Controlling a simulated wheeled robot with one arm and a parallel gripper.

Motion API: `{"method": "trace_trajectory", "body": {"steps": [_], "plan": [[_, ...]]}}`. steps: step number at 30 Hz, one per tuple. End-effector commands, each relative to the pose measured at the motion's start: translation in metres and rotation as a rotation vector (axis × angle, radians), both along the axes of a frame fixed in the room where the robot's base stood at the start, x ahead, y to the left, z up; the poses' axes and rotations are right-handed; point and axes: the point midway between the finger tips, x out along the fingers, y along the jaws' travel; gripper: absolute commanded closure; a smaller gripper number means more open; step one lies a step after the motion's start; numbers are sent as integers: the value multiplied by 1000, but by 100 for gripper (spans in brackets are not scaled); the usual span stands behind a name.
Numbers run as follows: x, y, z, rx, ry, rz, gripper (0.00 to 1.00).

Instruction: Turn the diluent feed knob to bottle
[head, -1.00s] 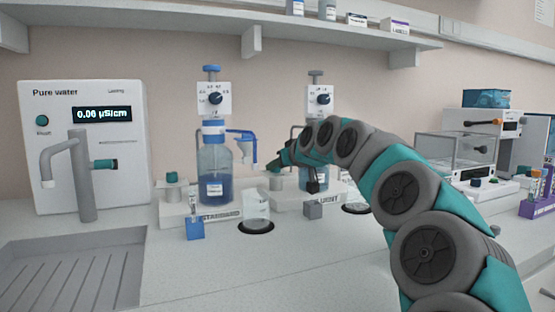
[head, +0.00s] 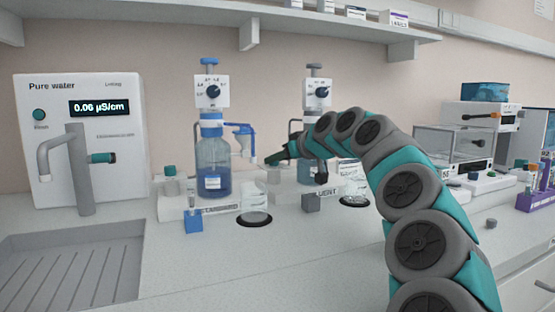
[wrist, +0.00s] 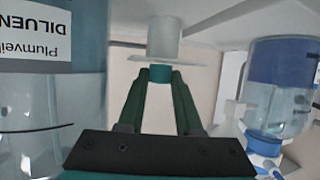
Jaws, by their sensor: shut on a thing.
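The diluent station stands right of centre in the head view, with a white dial plate (head: 317,93) above its bottle. My arm hides most of that bottle. In the wrist view, which is upside down, the diluent bottle (wrist: 45,95) with its white label is at left. The teal feed knob (wrist: 160,73) shows between my fingertips, against a pale cylinder (wrist: 164,37). My gripper (wrist: 160,80) is shut on the knob; its dark green fingers close in from both sides. In the head view my gripper (head: 275,157) reaches left of the diluent bottle, and the knob is hidden there.
The standard station's blue bottle (head: 213,168) stands left of my gripper, its blue spout (head: 243,131) pointing towards it. Clear beakers (head: 256,205) sit in front on dark discs. A pure water unit (head: 82,140) and a sink (head: 70,265) are at left. A shelf runs overhead.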

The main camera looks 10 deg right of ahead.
Motion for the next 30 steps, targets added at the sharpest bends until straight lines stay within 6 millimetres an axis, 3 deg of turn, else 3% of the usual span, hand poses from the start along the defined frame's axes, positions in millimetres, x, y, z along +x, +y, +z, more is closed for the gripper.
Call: {"method": "trace_trajectory", "body": {"steps": [1, 2, 9, 20, 30], "plan": [[0, 0, 2, 1, -3, 0, 100], [0, 0, 2, 1, -3, 0, 64], [0, 0, 1, 0, -1, 0, 37], [-3, -1, 2, 0, -1, 0, 36], [-39, -20, 17, 1, -2, 1, 36]]}}
